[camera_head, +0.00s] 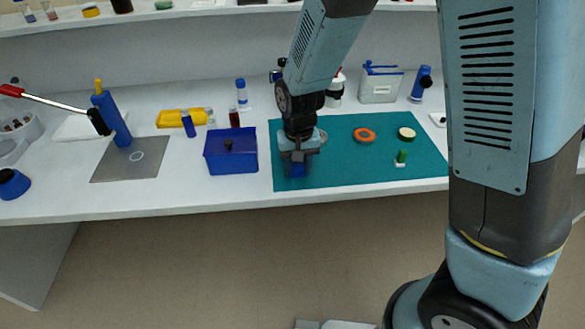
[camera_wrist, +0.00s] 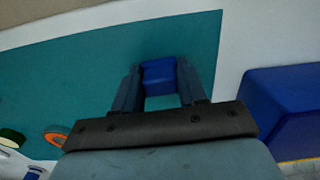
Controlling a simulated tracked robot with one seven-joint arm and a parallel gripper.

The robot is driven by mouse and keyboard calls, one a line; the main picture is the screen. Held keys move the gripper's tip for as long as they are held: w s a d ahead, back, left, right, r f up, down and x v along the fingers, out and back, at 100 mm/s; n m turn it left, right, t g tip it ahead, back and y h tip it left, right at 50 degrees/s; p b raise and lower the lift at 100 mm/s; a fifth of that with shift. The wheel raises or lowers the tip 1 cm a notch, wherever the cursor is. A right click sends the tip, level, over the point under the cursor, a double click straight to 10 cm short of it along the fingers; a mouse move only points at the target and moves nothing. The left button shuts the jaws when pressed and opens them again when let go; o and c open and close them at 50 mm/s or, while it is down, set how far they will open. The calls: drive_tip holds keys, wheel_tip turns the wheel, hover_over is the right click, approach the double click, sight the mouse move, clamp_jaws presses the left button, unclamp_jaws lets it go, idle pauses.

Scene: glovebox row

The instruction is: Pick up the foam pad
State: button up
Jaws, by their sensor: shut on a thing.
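The foam pad (camera_wrist: 158,76), a small dark-blue block, sits between the two fingertips of my gripper (camera_wrist: 160,88) in the wrist view. My gripper is shut on it. In the head view my gripper (camera_head: 297,163) points down over the left part of the teal mat (camera_head: 350,178), and a little of the blue pad (camera_head: 297,171) shows below the fingers. I cannot tell whether the pad touches the mat.
A blue box (camera_head: 230,163) with a dark knob stands left of the mat. An orange ring (camera_head: 364,134), a round green-and-cream piece (camera_head: 407,133) and a small green-and-white piece (camera_head: 401,158) lie on the mat's right. Bottles stand behind. The mat's front middle is clear.

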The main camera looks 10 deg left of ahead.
sight(298, 166)
drive_tip(key=shift+r, duration=0.1)
drive_tip(key=shift+r, duration=0.2)
drive_tip(key=r, duration=0.3)
drive_tip(key=shift+s+r, duration=0.15)
drive_tip(key=shift+s, duration=0.1)
drive_tip(key=s+d+r, duration=0.6)
drive_tip(key=s+r, duration=0.3)
drive_tip(key=s, duration=0.3)
drive_tip(key=shift+s, duration=0.15)
drive_tip(key=shift+a+r, duration=0.1)
